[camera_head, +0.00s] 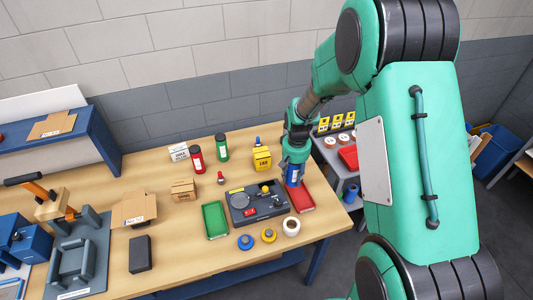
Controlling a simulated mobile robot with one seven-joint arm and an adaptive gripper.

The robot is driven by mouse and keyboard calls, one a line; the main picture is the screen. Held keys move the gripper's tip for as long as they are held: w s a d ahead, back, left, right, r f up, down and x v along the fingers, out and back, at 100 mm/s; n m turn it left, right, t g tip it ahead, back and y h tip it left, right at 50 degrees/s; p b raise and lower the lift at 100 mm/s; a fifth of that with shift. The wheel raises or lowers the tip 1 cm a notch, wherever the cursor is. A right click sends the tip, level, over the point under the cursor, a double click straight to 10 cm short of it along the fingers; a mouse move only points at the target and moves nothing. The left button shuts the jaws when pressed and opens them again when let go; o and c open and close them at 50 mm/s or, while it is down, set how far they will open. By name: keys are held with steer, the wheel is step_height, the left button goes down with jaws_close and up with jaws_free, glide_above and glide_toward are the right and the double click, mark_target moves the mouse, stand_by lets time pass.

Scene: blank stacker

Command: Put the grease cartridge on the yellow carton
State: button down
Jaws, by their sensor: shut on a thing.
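The yellow carton (262,161) stands upright on the bench toward its back right. A small blue thing shows at its top edge; I cannot tell whether it is on the carton or behind it. My gripper (294,167) is to the right of the carton and points down. It is shut on a blue cylinder with a pale label, which looks like the grease cartridge (293,181). The cylinder is upright near the left edge of the red tray; I cannot tell whether its bottom touches anything. My gripper hides its upper part.
A red can (196,160) and a green can (222,148) stand left of the carton. A white roll (291,226) stands near the front edge.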

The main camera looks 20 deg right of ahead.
steer(key=w+a+r+p, duration=0.3)
steer(key=a+r, duration=0.3)
steer(key=a, duration=0.1)
steer(key=shift+w+a+r+n+p, duration=0.25)
steer(key=shift+w+a+n+p, duration=0.05)
steer(key=shift+a+n+p, duration=0.1)
steer(key=shift+w, duration=0.1)
glide_above(262, 152)
steer(key=shift+w+a+f, duration=0.1)
steer(key=shift+w+f, duration=0.05)
steer(key=shift+f, duration=0.6)
steer(key=shift+f, duration=0.1)
steer(key=shift+f, duration=1.65)
steer(key=shift+f, duration=0.15)
steer(key=c, duration=1.1)
jaws_free()
